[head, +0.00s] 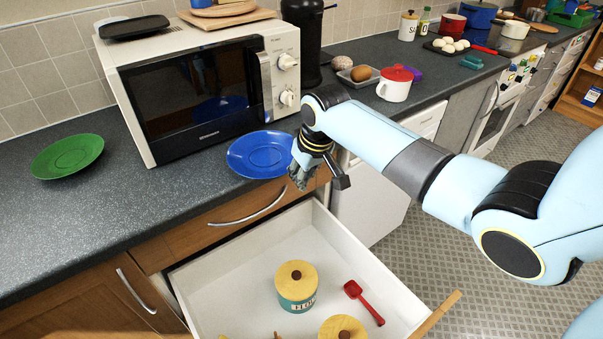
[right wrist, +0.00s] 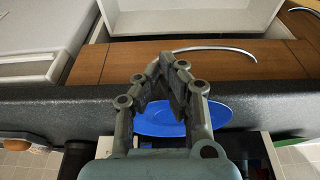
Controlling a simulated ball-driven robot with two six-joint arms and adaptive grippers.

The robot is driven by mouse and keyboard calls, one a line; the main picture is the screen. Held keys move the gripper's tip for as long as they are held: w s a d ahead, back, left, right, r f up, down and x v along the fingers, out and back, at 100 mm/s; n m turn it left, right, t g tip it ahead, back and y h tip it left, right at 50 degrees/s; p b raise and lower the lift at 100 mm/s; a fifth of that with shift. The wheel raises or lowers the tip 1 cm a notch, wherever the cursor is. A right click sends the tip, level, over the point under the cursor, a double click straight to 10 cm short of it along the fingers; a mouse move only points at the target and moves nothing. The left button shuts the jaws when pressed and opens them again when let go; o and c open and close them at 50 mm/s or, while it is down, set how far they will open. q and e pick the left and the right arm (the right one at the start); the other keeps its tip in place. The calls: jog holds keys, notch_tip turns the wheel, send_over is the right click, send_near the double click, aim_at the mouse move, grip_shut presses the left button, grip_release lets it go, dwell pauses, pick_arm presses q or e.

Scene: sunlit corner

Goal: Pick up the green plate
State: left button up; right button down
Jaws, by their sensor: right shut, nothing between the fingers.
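The green plate (head: 67,156) lies flat on the dark counter at the far left in the head view, with nothing on it. My right gripper (head: 299,183) hangs at the counter's front edge, beside the right rim of a blue plate (head: 258,154) and far to the right of the green plate. In the right wrist view the right gripper (right wrist: 172,68) is shut and empty, its fingers overlapping the blue plate (right wrist: 160,120) in the picture. My left gripper does not show.
A microwave (head: 205,85) stands between the green plate and the right side. An open drawer (head: 240,259) juts out below the counter, holding a green canister with yellow lid (head: 296,287) and a red scoop (head: 363,302). A lidded white pot (head: 395,86) stands farther right.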

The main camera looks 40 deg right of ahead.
jog(key=shift+w, duration=0.35)
jog(key=shift+w+d+b, duration=0.1)
jog(key=shift+w+b, duration=0.3)
jog(key=shift+w, duration=1.1)
jog(key=shift+s, duration=0.1)
